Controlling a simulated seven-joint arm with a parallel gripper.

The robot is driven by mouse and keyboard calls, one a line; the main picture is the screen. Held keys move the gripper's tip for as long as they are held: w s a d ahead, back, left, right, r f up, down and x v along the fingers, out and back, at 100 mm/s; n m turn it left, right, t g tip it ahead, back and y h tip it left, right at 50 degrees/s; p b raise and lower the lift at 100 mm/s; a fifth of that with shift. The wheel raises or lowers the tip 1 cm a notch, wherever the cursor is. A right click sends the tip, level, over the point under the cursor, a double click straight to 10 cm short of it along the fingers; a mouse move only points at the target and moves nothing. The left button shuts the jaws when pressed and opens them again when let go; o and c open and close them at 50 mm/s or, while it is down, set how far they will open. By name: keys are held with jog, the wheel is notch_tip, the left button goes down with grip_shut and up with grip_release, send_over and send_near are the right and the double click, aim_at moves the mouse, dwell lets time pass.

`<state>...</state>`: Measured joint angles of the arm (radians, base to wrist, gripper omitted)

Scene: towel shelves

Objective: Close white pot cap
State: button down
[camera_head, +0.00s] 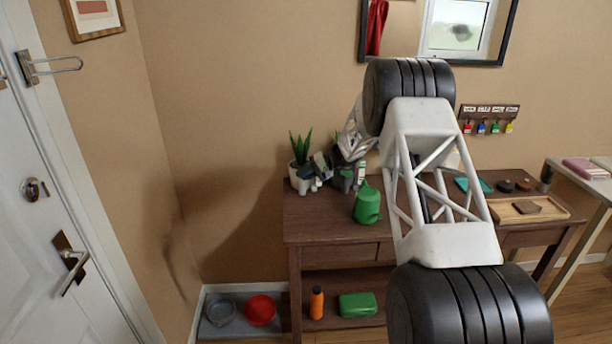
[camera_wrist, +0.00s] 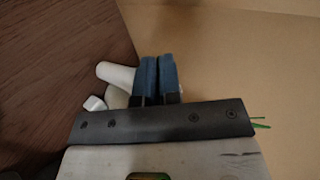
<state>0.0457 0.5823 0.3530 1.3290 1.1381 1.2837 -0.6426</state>
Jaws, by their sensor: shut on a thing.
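The white pot (camera_head: 306,186) stands at the left end of the dark wooden table, partly behind my gripper. In the wrist view a white spout-like part (camera_wrist: 116,75) of it sticks out left of my fingers, with a small white block-like piece (camera_wrist: 95,103) below it. My gripper (camera_head: 322,162) is low over the pot. Its two blue fingers (camera_wrist: 155,78) are nearly together, pointing down at the pot. They are shut on what seems to be the white pot cap, which the fingers and the gripper body mostly hide. I cannot tell how the cap sits on the pot.
A potted spiky plant (camera_head: 299,149) stands just behind the pot. A green watering can (camera_head: 367,204) is to the right on the table (camera_head: 320,226). A wooden tray (camera_head: 553,209) lies farther right. The wall is close behind.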

jog(key=c, duration=1.3)
grip_release()
jog(key=shift+f, duration=0.1)
jog(key=shift+h, duration=0.4)
jog(key=shift+a+r+h, duration=0.35)
jog(key=shift+r+h, duration=0.05)
jog(key=shift+h, duration=0.7)
jog(key=shift+a+r+h, duration=0.35)
jog(key=shift+r+h, duration=0.05)
jog(key=shift+h, duration=0.7)
notch_tip(320, 180, up, 8)
jog(key=a+r+h, duration=0.1)
jog(key=h, duration=0.4)
jog(key=s+d+r+h, duration=0.2)
jog(key=s+r, duration=0.4)
jog(key=s, duration=0.3)
jog(key=s+d+r+h, duration=0.2)
jog(key=s+r, duration=0.5)
jog(key=s, duration=0.3)
jog(key=shift+r+t, duration=0.2)
jog(key=shift+t, duration=0.1)
